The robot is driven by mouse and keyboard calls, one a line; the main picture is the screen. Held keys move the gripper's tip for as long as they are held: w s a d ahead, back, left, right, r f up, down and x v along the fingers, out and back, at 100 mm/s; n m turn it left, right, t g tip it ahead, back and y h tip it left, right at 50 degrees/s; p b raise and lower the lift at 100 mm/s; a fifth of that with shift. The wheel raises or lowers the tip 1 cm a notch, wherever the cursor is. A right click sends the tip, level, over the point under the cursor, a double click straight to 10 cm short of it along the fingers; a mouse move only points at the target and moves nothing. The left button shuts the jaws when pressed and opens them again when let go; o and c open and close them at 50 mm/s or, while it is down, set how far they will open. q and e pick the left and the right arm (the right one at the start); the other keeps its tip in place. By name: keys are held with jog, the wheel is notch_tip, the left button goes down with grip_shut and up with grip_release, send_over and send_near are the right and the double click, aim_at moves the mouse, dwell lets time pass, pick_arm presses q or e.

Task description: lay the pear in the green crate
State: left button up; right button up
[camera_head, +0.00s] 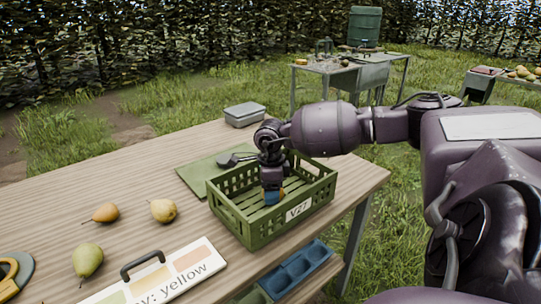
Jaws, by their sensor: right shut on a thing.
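The green crate (257,232), a slatted box with a label reading V27, stands at the right end of the wooden table. My right gripper (273,197) points down inside the crate's opening, near its middle. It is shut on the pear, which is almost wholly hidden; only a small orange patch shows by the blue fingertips. I cannot tell whether the pear touches the crate floor. A brownish pear (105,212), a yellow pear (163,211) and a green pear (87,259) lie on the table left of the crate. My left gripper is not in view.
A sign (165,275) ending in "yellow" and with a dark handle lies in front. A green mat (203,175) with a dark tool and a grey box (245,114) are behind the crate. An orange-and-grey tool (14,272) lies at lower left. Blue bins (298,270) sit below the table edge.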

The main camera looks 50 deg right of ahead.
jog(key=shift+f, duration=0.45)
dwell(0.4)
jog(key=o, duration=1.1)
jog(key=shift+c, duration=0.2)
